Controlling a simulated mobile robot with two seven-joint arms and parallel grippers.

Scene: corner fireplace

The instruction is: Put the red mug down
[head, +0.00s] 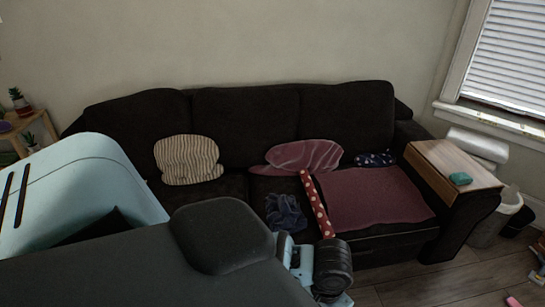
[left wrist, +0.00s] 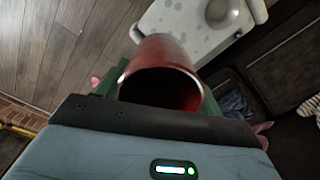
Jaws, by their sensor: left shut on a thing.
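The red mug (left wrist: 165,55) shows large in the left wrist view, its dark open mouth turned toward the camera. My left gripper (left wrist: 160,88) is shut on it, with green finger parts at either side of the mug. Beyond the mug is a pale, spotted surface (left wrist: 178,20); from this view I cannot tell whether the mug touches it. In the head view my own arm fills the lower left, and the mug is not seen there. My right gripper is in neither view.
A dark sofa (head: 245,125) with cushions stands along the wall. A wooden tray (head: 447,165) with a teal item (head: 460,178) lies on its right arm. Wood floor (left wrist: 55,50) is open at left.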

